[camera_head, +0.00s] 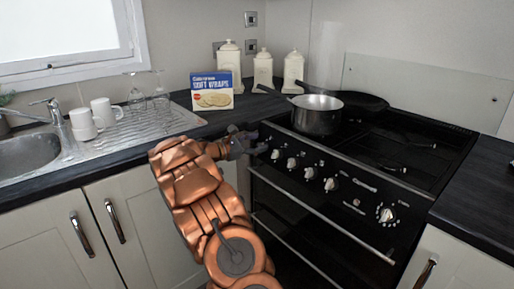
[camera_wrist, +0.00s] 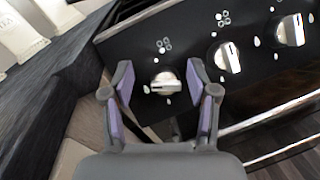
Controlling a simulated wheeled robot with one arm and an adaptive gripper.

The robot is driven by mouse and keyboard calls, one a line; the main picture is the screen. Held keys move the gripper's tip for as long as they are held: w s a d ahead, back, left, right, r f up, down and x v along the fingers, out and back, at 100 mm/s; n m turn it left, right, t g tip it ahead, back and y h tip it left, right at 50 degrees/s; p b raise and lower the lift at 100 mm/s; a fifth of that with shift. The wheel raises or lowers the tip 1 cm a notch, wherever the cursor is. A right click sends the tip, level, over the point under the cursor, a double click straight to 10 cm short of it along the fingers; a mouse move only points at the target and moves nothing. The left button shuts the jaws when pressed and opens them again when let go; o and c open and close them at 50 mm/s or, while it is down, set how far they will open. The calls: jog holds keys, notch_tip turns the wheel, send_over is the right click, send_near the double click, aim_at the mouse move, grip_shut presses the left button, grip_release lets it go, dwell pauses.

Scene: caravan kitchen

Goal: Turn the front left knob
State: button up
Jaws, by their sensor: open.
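The leftmost knob (camera_wrist: 165,83) on the stove's front panel is silver with a flat grip bar, and shows between my fingers in the wrist view. My gripper (camera_wrist: 160,73) is open around it, with a gap between the knob and each purple-padded finger. Depth contact cannot be told. In the head view my gripper (camera_head: 248,143) is at the left end of the stove (camera_head: 330,215) panel. Other knobs run to the right, such as one (camera_wrist: 228,57) beside it and another (camera_wrist: 290,30) farther along.
A saucepan (camera_head: 317,118) and a dark frying pan (camera_head: 362,102) stand on the hob. An oven handle (camera_head: 325,217) runs below the knobs. The counter to the left holds a wraps box (camera_head: 212,92), white canisters (camera_head: 262,70) and mugs (camera_head: 83,122) by the sink (camera_head: 28,154).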

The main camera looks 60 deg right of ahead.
notch_tip(320, 180, up, 8)
dwell(0.4)
jog(key=shift+s+r, duration=0.1)
jog(key=a+f+n+t+y+p, duration=0.2)
jog(key=a+f+t+y+p, duration=0.3)
jog(key=p, duration=0.5)
jog(key=d+f+t+y, duration=0.1)
jog(key=d+f, duration=0.3)
jog(key=d, duration=0.1)
jog(key=shift+s+d+f, duration=0.15)
jog(key=shift+d+f, duration=0.05)
jog(key=shift+c, duration=0.2)
